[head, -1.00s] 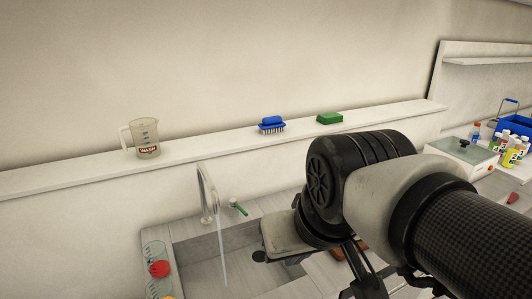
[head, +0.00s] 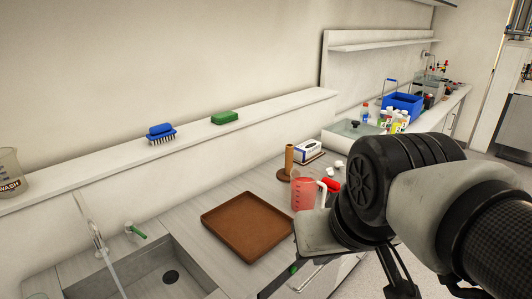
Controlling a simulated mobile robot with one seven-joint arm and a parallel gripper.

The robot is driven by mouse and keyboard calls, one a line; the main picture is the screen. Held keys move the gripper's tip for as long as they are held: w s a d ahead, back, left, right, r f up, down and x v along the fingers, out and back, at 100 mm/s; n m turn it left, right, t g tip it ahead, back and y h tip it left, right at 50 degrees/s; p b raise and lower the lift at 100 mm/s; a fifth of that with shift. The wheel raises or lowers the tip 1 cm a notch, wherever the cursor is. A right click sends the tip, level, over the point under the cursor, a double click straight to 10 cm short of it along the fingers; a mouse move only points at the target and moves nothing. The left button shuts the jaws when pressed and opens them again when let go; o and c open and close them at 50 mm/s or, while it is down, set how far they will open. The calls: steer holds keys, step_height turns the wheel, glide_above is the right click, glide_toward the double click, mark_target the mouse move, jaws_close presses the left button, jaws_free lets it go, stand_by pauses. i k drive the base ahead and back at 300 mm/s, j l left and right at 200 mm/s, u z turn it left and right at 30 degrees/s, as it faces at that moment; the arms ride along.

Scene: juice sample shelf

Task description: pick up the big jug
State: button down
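A clear jug with red liquid (head: 304,194) and a pale handle on its right stands on the counter, right of a brown tray. My arm hides part of its right side. Another clear jug (head: 9,175), marked WASH, stands on the wall shelf, cut by the left edge. I cannot tell from size alone which one is the big jug. My gripper (head: 398,280) is at the bottom right, partly hidden by my arm and cut by the frame's edge. It is apart from both jugs, and its opening cannot be made out.
The brown tray (head: 247,224) lies empty beside the sink (head: 165,275), whose tap is running. A brown upright roll (head: 289,160), a white box (head: 308,151) and a red-topped item (head: 331,185) crowd around the red jug. A blue crate (head: 403,105) and bottles stand farther back.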

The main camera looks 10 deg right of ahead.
mark_target(305, 181)
steer(key=l+z, duration=0.25)
steer(key=j+u, duration=0.1)
steer(key=u, duration=0.25)
steer(key=i+l+u, duration=0.1)
steer(key=u, duration=0.3)
steer(key=l+u, duration=0.4)
steer(key=i+l+u, duration=0.1)
steer(key=u, duration=0.3)
steer(key=l+u, duration=0.2)
steer(key=l, duration=0.4)
steer(key=k+l+u, duration=0.1)
steer(key=l+u, duration=0.15)
steer(key=l, duration=0.85)
steer(key=k+l, duration=0.15)
steer(key=l, duration=0.35)
